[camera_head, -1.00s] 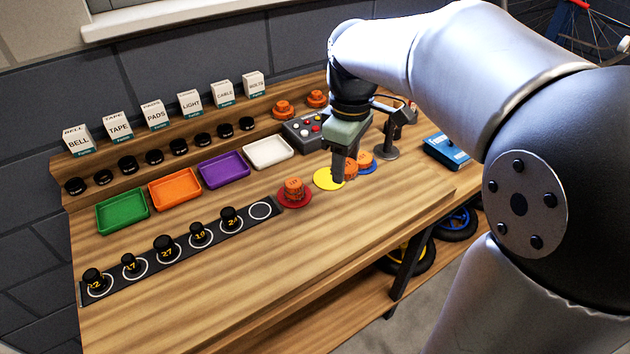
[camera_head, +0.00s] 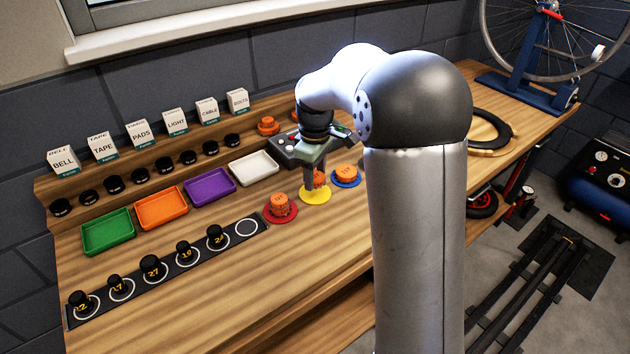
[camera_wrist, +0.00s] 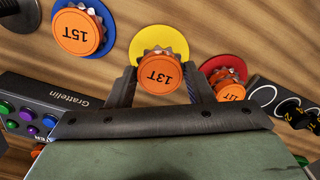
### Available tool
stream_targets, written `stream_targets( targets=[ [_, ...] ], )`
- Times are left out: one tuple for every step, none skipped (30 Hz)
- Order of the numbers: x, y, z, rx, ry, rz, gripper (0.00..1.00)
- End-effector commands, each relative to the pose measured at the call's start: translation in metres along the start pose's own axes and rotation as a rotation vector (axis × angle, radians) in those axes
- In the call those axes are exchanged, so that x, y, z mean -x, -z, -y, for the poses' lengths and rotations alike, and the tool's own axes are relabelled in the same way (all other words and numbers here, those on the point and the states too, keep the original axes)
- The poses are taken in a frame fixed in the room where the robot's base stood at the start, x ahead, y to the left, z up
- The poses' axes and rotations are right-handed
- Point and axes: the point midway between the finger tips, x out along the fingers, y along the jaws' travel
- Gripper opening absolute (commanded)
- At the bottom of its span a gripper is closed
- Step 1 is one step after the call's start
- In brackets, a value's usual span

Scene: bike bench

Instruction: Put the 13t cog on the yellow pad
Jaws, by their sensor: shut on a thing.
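My gripper (camera_head: 314,184) is shut on the orange 13t cog (camera_head: 320,178), labelled 13T in the wrist view (camera_wrist: 160,74). Its two fingers lie either side of the cog. The cog is over the yellow pad (camera_head: 316,198), upright with its label up. In the wrist view the yellow pad (camera_wrist: 157,32) shows behind the cog, partly hidden by it. I cannot tell whether the cog touches the pad. The fingers hide part of the cog in the head view.
An orange 11T cog sits on the red pad (camera_head: 280,219) at left. A 15T cog (camera_wrist: 79,32) sits on the blue pad (camera_head: 346,183) at right. A dark button box (camera_head: 288,150) stands behind.

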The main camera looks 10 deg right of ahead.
Motion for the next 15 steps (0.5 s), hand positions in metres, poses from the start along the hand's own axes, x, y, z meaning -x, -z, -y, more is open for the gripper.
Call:
stream_targets(
  targets=[
    [-0.006,0.001,-0.002,0.000,0.003,0.003,0.24],
    [-0.011,0.001,-0.001,0.000,0.003,0.003,0.24],
    [-0.017,0.001,-0.001,0.000,0.003,0.003,0.24],
    [-0.021,0.001,-0.001,0.000,0.003,0.003,0.24],
    [-0.026,0.001,-0.001,0.000,0.002,0.003,0.24],
    [-0.030,0.001,-0.001,0.000,0.003,0.003,0.24],
    [-0.032,0.001,-0.001,0.000,0.002,0.003,0.24],
    [-0.033,0.001,-0.001,0.000,0.001,0.002,0.24],
    [-0.033,0.001,-0.001,0.000,0.000,0.001,0.24],
    [-0.033,0.001,-0.001,0.000,0.000,0.000,0.24],
    [-0.033,0.001,-0.001,0.000,0.000,0.000,0.24],
    [-0.033,0.001,-0.001,0.000,0.000,0.000,0.24],
    [-0.032,0.001,-0.001,0.000,0.000,0.000,0.24],
    [-0.033,0.001,-0.001,0.000,0.000,0.000,0.24],
    [-0.034,0.001,-0.001,0.000,0.000,0.001,0.24]
  ],
)
